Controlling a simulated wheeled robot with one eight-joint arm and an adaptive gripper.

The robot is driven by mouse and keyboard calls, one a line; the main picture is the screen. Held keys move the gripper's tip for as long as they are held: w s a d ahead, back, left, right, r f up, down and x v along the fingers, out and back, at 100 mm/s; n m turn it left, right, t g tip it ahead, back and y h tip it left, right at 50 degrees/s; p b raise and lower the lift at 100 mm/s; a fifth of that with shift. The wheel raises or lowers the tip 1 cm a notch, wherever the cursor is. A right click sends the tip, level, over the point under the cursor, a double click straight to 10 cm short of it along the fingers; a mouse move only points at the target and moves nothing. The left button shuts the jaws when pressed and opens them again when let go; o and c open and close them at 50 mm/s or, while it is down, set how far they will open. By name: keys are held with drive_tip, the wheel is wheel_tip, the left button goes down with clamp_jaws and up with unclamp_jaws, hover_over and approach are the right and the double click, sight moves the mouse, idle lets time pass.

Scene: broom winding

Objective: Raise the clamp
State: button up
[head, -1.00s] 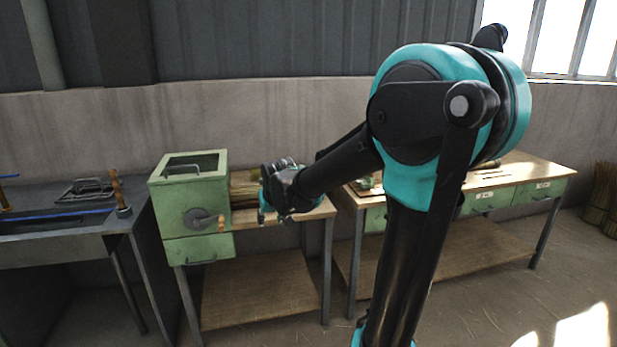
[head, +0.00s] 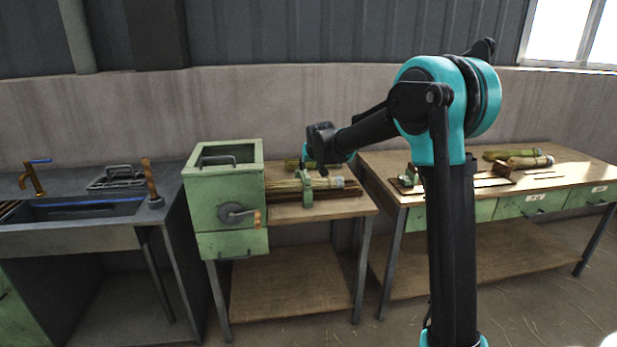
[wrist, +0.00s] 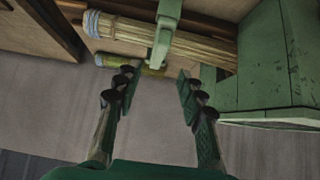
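The green clamp (head: 306,188) stands across a straw bundle (head: 338,182) on the small wooden bench, right of the green winding machine. In the wrist view the clamp (wrist: 161,38) is a pale green bar crossing the bundle (wrist: 150,35), with one end near the gap between my fingers. My gripper (wrist: 155,86) is open, with its fingers spread and nothing between them. In the head view my gripper (head: 318,155) is above and behind the clamp, apart from it. The arm partly hides the fingers there.
The green machine (head: 226,190) with a crank stands left of the bundle. Another bundle (head: 294,164) lies behind it. A dark sink bench (head: 70,235) is at left. A wooden table (head: 560,172) with bundles and tools is at right. The wall is close behind.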

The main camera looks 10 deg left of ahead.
sight(307, 175)
drive_tip(key=x, duration=1.1)
drive_tip(key=shift+a, duration=0.1)
clamp_jaws()
